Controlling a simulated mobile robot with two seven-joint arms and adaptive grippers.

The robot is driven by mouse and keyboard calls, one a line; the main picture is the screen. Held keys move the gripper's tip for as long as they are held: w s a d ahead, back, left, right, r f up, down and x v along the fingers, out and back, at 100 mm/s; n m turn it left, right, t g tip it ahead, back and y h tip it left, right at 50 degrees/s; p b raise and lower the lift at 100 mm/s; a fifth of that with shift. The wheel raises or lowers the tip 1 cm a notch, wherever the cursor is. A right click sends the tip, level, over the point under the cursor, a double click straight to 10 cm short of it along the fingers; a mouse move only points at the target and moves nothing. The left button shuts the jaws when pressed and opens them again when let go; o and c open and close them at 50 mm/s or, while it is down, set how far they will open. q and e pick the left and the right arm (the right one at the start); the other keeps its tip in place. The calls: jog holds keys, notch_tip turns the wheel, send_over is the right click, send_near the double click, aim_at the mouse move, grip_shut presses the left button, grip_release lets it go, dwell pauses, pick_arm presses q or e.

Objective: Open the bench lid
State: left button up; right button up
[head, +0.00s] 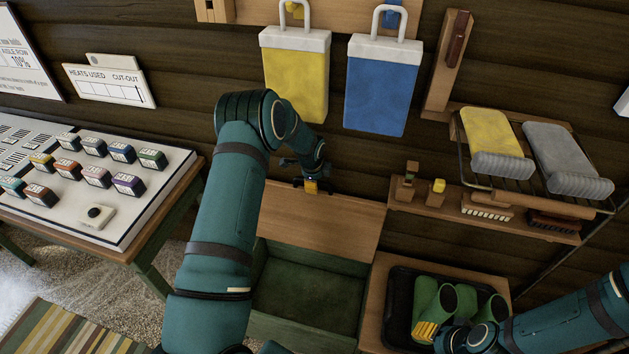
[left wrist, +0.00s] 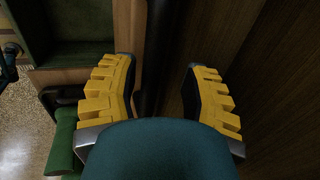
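The bench lid (head: 325,222) is a wooden panel, raised and leaning up toward the wall at the back of the bench. Below it the bench's green inside (head: 308,292) shows, and it looks empty. The bench also shows at the upper left of the left wrist view (left wrist: 70,30). My left gripper (head: 312,187) is at the lid's top edge. In the left wrist view its yellow fingers (left wrist: 160,95) are spread wide; whether they touch the lid is unclear. My right gripper (head: 428,331) is low at the right, over the boot tray, its opening hidden.
A black tray (head: 392,312) with green boots (head: 450,298) stands right of the bench. A control table (head: 120,222) is at the left. A wall shelf (head: 400,198) and wire rack (head: 460,150) are at the right. Yellow and blue bags (head: 296,75) hang above.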

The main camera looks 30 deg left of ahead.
pick_arm(q)
jog(key=shift+s, duration=0.1)
jog(key=v, duration=0.3)
jog(key=shift+s+r, duration=0.1)
jog(key=shift+s, duration=0.05)
jog(key=s+d, duration=0.2)
jog(key=s, duration=0.9)
jog(key=shift+d, duration=0.35)
jog(key=shift+s, duration=0.1)
jog(key=s+d+f+n+h+b, duration=0.1)
jog(key=s+d+f+n+h, duration=0.1)
jog(key=s+d+n, duration=0.6)
jog(key=s+d+f+n+g+h+b, duration=0.1)
jog(key=s+d+f+n, duration=0.3)
jog(key=s+d+n, duration=0.5)
jog(key=s+d+h, duration=0.1)
jog(key=d, duration=0.5)
jog(key=shift+f+h, duration=0.35)
jog(key=shift+h, duration=0.05)
